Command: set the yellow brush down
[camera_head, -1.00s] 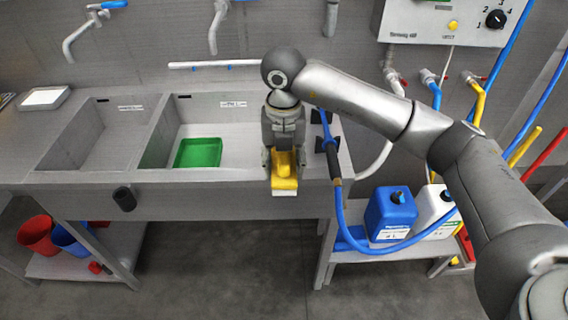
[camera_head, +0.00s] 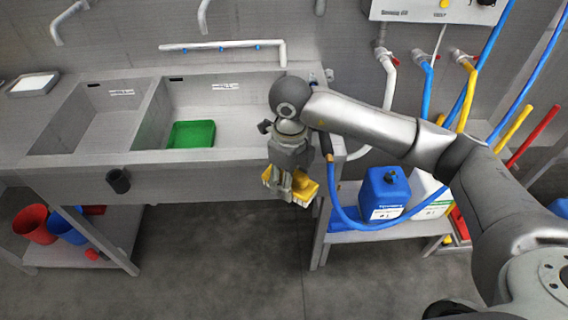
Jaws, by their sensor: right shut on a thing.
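The yellow brush (camera_head: 304,188) is in my right gripper (camera_head: 288,182), which is shut on it. Brush and gripper are in front of the sink unit's front edge, near its right end, and the brush is tilted. Part of the brush is hidden by the fingers. Whether the brush touches anything below cannot be told. My left gripper does not show; a dark part of mine is at the bottom right edge.
A double sink (camera_head: 120,110) holds a green tray (camera_head: 191,134) in its right basin. A low shelf at the right bears a blue canister (camera_head: 384,193) and a white canister (camera_head: 425,190). A blue hose (camera_head: 345,215) hangs beside the gripper. A red bucket (camera_head: 35,224) stands lower left. The floor ahead is clear.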

